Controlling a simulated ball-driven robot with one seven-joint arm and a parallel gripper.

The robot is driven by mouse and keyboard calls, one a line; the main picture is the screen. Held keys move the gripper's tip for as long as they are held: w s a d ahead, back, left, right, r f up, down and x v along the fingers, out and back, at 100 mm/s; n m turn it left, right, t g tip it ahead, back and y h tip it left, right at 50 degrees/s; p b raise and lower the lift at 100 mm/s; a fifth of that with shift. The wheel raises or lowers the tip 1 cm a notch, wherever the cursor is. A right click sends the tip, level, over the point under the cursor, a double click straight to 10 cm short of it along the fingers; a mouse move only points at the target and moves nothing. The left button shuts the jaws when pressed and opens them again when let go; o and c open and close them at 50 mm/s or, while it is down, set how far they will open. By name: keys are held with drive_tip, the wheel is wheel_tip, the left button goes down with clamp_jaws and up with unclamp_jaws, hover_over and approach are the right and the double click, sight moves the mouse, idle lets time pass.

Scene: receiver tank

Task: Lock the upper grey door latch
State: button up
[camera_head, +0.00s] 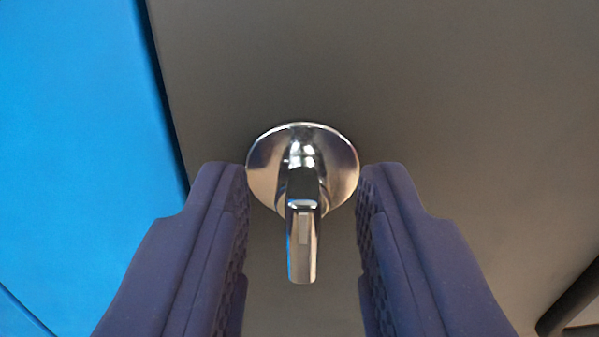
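The latch (303,215) is a shiny chrome lever on a round chrome base plate, mounted on a grey door (400,80). Its lever points down in the picture, toward the camera. My gripper (305,195) has its two dark blue padded fingers on either side of the latch, one left and one right. The fingers are open, with visible gaps between their ridged inner pads and the lever. The fingertips lie close to the left and right edges of the round plate; I cannot tell whether they touch it.
A bright blue panel (75,120) fills the left side, with a dark gap between it and the grey door. A dark rounded object (570,305) shows at the lower right corner. The grey surface above and right of the latch is bare.

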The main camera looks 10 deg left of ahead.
clamp_jaws()
drive_tip(key=shift+b, duration=0.45)
drive_tip(key=m+b, duration=0.4)
drive_tip(key=shift+d+f, duration=0.15)
drive_tip(key=shift+f, duration=0.05)
drive_tip(key=m+b, duration=0.5)
drive_tip(key=b, duration=0.1)
drive_tip(key=shift+d+m+b, duration=0.1)
drive_tip(key=shift+m+b, duration=2.7)
drive_tip(key=shift+m, duration=1.6)
